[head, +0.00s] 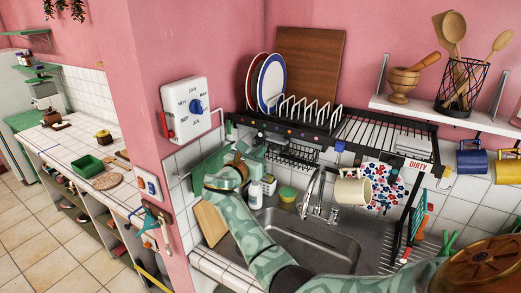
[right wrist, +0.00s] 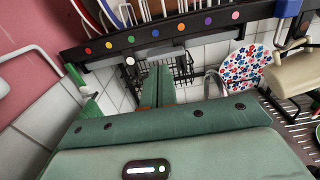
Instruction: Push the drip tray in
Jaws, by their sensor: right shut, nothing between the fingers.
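The black dish rack (head: 318,140) hangs above the sink, with coloured dots along its front rail. A grey strip under that rail, which looks like the drip tray (right wrist: 106,62), shows in the right wrist view; how far it sticks out is hard to tell. My right gripper (head: 257,153) is below the left part of the rack, its arm crossing over the sink. In the right wrist view its fingers (right wrist: 157,86) are shut and empty, pointing at the area under the rail. I cannot tell whether they touch anything. My left gripper is not in view.
A small wire basket (head: 292,157) hangs under the rack, close to the fingers. Plates (head: 271,82) stand above. The pink wall corner (head: 150,135) is on the left.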

